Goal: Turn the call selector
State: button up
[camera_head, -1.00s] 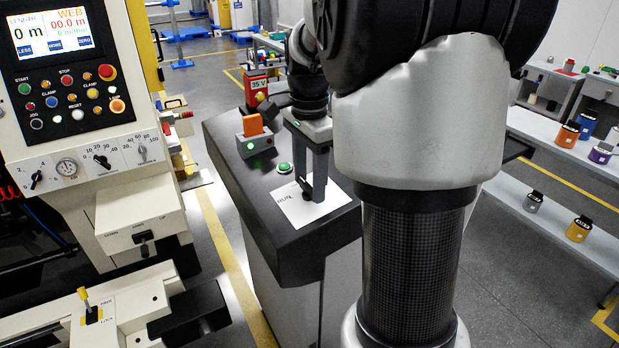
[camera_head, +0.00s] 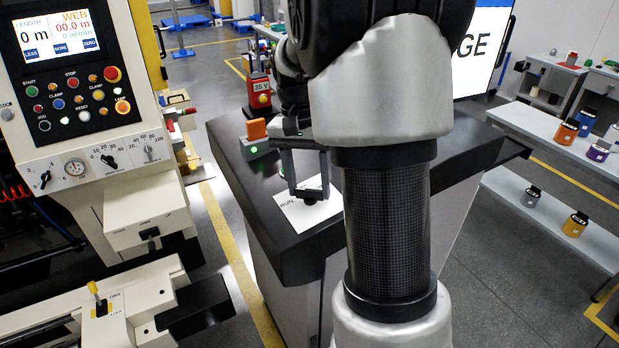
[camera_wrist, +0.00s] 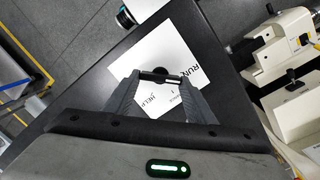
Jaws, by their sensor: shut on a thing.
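The call selector is a small dark knob (camera_wrist: 161,73) on a white label card (camera_wrist: 151,46) that lies on the black console top (camera_wrist: 75,98). The words RUN and HELP show on the card in the wrist view. My gripper (camera_wrist: 160,82) is shut on the knob, with one finger on each side of it. In the head view, my gripper (camera_head: 309,193) reaches down to the card (camera_head: 299,218), and the knob is a small dark spot between the fingertips. Where the knob's pointer aims I cannot tell.
An orange switch block with a green light (camera_head: 254,140) and a red 35 V unit (camera_head: 261,91) stand behind on the console. A cream machine with a control panel (camera_head: 75,80) is at left. White shelves (camera_head: 555,130) are at right.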

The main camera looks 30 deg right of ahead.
jog(key=shift+a+n+p, duration=0.1)
jog(key=shift+n+p, duration=0.35)
jog(key=shift+n, duration=0.85)
jog(key=shift+w, duration=0.1)
jog(key=o, duration=1)
jog(key=shift+o, duration=0.2)
notch_tip(320, 180, up, 17)
jog(key=w+a+p, duration=0.1)
jog(key=w, duration=0.1)
jog(key=shift+w+a, duration=0.2)
jog(key=shift+a, duration=0.1)
jog(key=shift+r, duration=0.15)
